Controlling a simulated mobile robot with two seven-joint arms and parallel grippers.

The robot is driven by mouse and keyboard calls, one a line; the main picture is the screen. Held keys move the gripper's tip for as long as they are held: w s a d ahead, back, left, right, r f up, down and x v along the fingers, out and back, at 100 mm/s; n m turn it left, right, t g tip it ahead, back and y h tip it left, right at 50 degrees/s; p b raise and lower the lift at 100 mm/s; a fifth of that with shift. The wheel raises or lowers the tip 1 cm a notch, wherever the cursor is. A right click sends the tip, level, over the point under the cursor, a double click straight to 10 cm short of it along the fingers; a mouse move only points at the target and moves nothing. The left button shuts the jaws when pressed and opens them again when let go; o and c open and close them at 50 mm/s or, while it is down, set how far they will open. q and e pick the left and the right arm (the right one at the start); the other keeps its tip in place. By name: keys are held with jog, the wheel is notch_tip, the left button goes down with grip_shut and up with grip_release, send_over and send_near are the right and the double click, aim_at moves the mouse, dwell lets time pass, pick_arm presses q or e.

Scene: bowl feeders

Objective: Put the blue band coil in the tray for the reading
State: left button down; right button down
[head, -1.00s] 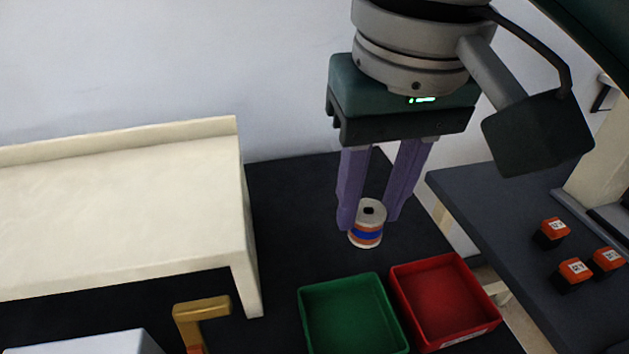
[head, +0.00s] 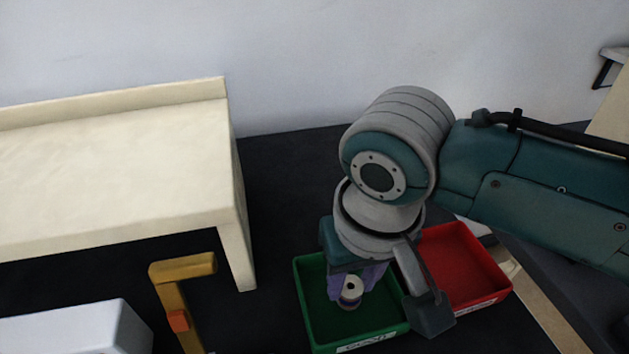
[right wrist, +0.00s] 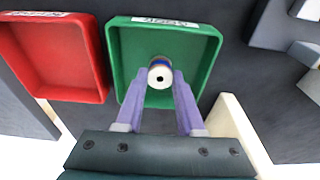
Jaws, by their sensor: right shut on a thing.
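The blue band coil (head: 350,291) is a small pale spool with a dark hole in its end; its blue and orange bands show in the right wrist view (right wrist: 160,74). My right gripper (head: 358,284) is shut on it, with a purple finger on each side. The coil is over the green tray (head: 306,318), within its rim as seen from both cameras. I cannot tell whether it touches the tray floor. The green tray also shows in the right wrist view (right wrist: 207,50), with a white label on one wall. My left gripper is not in view.
A red tray (head: 465,262) stands right beside the green one. A cream raised bench (head: 110,165) is at the left. A yellow bracket with an orange part (head: 183,268) and a white box (head: 75,330) stand at the front left.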

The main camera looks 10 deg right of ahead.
jog(key=shift+f, duration=0.15)
jog(key=c, duration=0.5)
grip_release()
notch_tip(320, 180, up, 11)
jog(key=s+p, duration=0.2)
jog(key=p, duration=0.2)
jog(key=s+a+n+y, duration=0.1)
jog(key=s+a+y, duration=0.1)
jog(key=s, duration=0.3)
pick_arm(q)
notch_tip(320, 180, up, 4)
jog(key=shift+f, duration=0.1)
pick_arm(e)
jog(key=shift+n+t+h, duration=0.3)
jog(key=shift+t+h, duration=0.6)
jog(key=s+d, duration=0.6)
jog(key=d, duration=0.1)
jog(key=s+d, duration=0.3)
jog(key=shift+d, duration=0.2)
